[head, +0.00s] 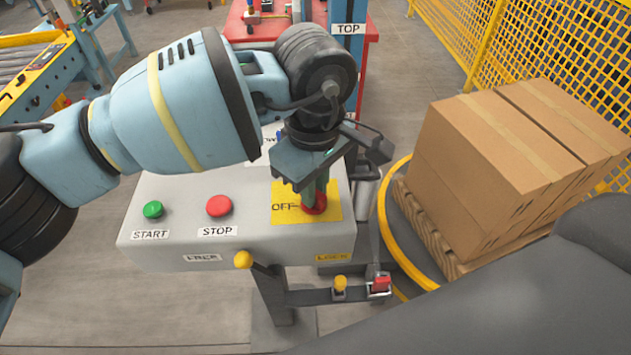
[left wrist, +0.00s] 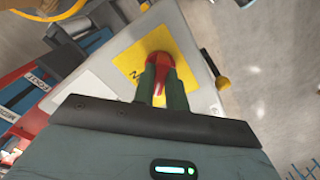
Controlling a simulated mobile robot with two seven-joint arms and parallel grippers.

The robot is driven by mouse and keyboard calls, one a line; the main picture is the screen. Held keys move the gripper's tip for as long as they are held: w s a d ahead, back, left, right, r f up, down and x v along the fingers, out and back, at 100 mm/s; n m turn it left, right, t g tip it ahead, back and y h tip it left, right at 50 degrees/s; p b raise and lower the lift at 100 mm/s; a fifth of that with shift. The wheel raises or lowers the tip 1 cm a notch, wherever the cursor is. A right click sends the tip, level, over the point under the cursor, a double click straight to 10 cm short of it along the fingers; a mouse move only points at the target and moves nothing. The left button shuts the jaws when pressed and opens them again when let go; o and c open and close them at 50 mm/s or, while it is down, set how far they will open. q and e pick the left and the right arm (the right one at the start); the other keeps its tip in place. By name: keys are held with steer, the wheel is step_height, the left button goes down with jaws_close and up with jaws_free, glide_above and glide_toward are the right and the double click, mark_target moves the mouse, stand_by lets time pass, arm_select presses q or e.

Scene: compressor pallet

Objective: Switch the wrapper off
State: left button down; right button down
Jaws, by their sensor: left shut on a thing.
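The wrapper's control box (head: 176,238) stands in front of me with a green START button (head: 153,209) and a red STOP button (head: 219,206). At its right end is a yellow plate (head: 285,214) marked OFF, bearing a red rotary switch (head: 313,207). My left gripper (head: 318,193) points down over the plate and is shut on the red switch. The left wrist view shows its two green fingers around the red knob (left wrist: 159,60). The fingers and wrist hide part of the knob and plate lettering. My right gripper is not in view.
Stacked cardboard boxes (head: 500,165) sit on a wooden pallet (head: 425,222) on the turntable at right. Yellow mesh fencing (head: 560,50) stands behind. A lever with a yellow knob (head: 243,260) juts from the box's front. A roller conveyor (head: 28,58) is at upper left.

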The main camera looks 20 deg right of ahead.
arm_select(q)
steer(key=n+p, duration=0.1)
steer(key=n, duration=0.3)
steer(key=shift+r+n, duration=0.15)
steer(key=shift+n, duration=0.15)
steer(key=n+p, duration=0.1)
steer(key=n, duration=0.2)
steer(key=shift+n+p, duration=0.3)
steer(key=shift+p, duration=0.1)
steer(key=shift+n, duration=0.4)
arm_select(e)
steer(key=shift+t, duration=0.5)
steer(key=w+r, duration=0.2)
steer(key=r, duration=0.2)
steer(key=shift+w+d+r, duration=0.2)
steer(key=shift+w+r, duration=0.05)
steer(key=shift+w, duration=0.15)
arm_select(q)
steer(key=c, duration=1.4)
jaws_free()
steer(key=shift+c, duration=0.2)
steer(key=shift+r, duration=3.75)
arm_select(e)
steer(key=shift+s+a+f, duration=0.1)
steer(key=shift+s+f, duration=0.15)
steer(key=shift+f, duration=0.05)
